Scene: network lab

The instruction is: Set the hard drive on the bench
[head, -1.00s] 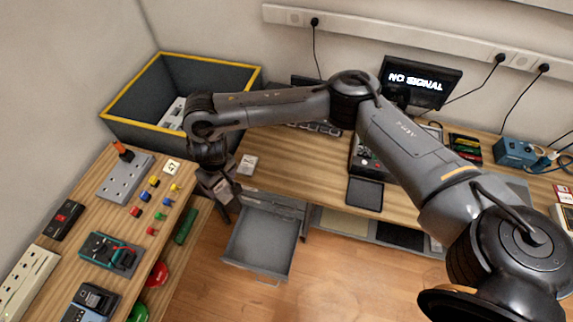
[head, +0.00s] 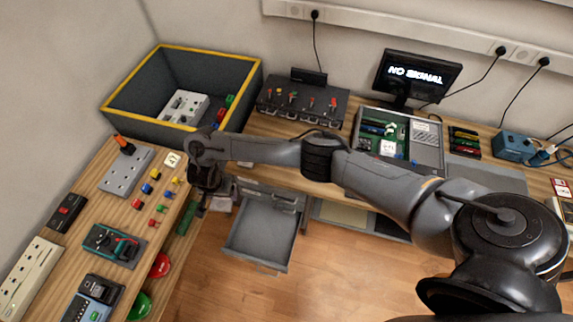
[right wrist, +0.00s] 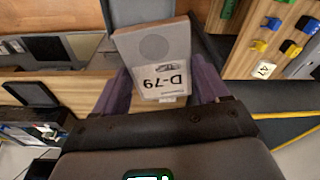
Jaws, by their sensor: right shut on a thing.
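The hard drive (right wrist: 158,50) is a grey slab with a white label reading D-79, upside down in the right wrist view. My right gripper (right wrist: 160,95) is shut on it, with a purple finger on each side. In the head view my right gripper (head: 206,196) hangs by the right edge of the left table, left of the open drawer. A small pale patch beside it seems to be the drive, mostly hidden by the gripper. The wooden bench (head: 283,128) runs along the back wall, partly covered by my right arm. My left gripper is not in view.
An open grey drawer (head: 262,236) juts out below the bench. A yellow-rimmed bin (head: 150,127) stands at the back left. The left table (head: 62,258) carries a power strip, coloured blocks and meters. A knobbed panel (head: 302,103) and an open chassis (head: 428,145) occupy the bench.

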